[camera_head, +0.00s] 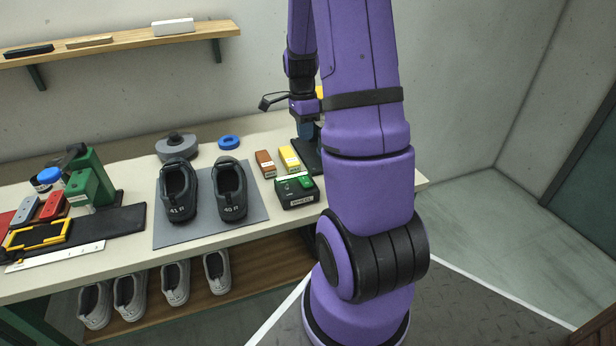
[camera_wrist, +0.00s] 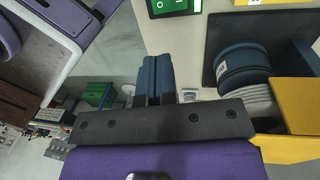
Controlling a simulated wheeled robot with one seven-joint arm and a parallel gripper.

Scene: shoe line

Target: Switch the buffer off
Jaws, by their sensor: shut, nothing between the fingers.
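The buffer shows in the wrist view as a blue wheel (camera_wrist: 243,68), a pale wheel beside it and a yellow housing (camera_wrist: 298,95) on a dark base. In the head view my arm hides most of it; part of its dark base (camera_head: 308,158) shows. A dark switch box (camera_head: 297,193) with green on top and a lettered front stands on the bench just in front of it. In the wrist view a green switch (camera_wrist: 172,7) with white marks is cut off by the top edge. My gripper (camera_wrist: 155,60) is shut and empty, left of the wheels and apart from the switch.
Two dark shoes (camera_head: 231,190) stand on a grey mat (camera_head: 200,232). An orange block (camera_head: 265,164) and a yellow block (camera_head: 289,159) lie near the switch box. A green device (camera_head: 88,180) stands at the left. A wall shelf (camera_head: 120,42) is above.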

